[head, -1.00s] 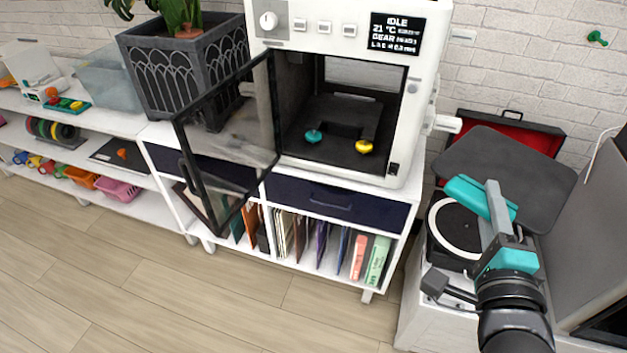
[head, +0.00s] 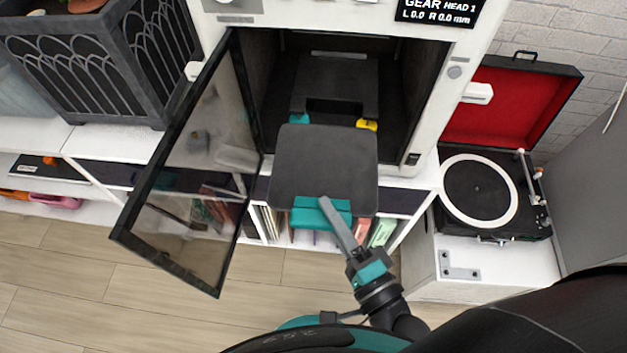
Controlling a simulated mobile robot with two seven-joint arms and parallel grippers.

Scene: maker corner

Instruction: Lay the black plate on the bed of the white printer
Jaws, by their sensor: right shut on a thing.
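The black plate (head: 325,165) is a flat dark square with rounded corners. My right gripper (head: 325,212) is shut on its near edge, with a teal block at the grip. The plate is in front of the white printer's (head: 425,100) open chamber and overlaps the view of its lower front. The bed (head: 337,82) inside is dark, with a notch at its front. A teal knob (head: 299,119) and a yellow knob (head: 367,125) show just beyond the plate's far edge. My left gripper is not in view.
The printer's glass door (head: 195,165) stands open at the left of the chamber. A record player (head: 480,190) with a raised red lid is at the right. A dark planter (head: 100,65) stands left of the printer.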

